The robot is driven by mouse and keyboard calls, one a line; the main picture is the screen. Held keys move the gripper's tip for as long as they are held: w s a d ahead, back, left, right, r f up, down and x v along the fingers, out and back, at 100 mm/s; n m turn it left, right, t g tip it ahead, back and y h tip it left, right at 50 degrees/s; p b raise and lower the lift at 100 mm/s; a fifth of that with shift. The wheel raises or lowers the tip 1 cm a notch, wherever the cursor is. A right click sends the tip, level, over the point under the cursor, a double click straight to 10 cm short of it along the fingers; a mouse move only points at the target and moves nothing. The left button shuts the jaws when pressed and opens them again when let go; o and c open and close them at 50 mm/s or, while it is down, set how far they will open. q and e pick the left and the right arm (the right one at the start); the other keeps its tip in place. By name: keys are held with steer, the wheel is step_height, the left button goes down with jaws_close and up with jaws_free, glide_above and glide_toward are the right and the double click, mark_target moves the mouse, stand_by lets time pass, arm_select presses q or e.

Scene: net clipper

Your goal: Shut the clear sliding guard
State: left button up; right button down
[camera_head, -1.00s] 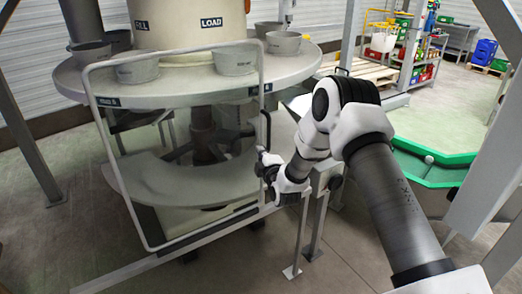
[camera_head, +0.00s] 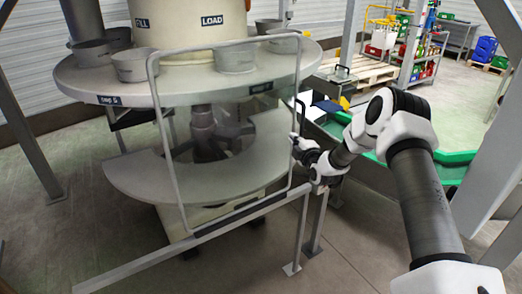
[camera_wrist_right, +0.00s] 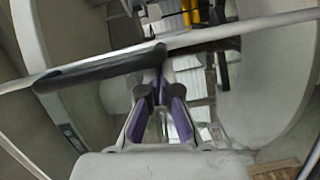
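The clear sliding guard (camera_head: 171,150) is a grey tube frame with a see-through panel, upright in front of the round machine table. Its dark upright handle (camera_head: 299,114) is on its right edge. My right gripper (camera_head: 300,146) is at the lower part of this handle. In the right wrist view the black handle (camera_wrist_right: 100,69) crosses in front of the fingertips. The fingers (camera_wrist_right: 161,80) come together near the handle's end and appear shut, with the handle lying across them rather than clearly between them. The exact contact is hidden. My left gripper is out of view.
The guard's lower rail (camera_head: 240,215) runs across the front on posts (camera_head: 301,235). Metal cups (camera_head: 235,56) stand on the round table (camera_head: 200,90). A green-edged tray (camera_head: 455,157) is behind my right arm. Open floor lies at the lower left.

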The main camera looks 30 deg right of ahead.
steer(key=d+b, duration=0.1)
steer(key=d, duration=0.8)
steer(key=shift+d+r, duration=0.15)
steer(key=shift+d, duration=0.05)
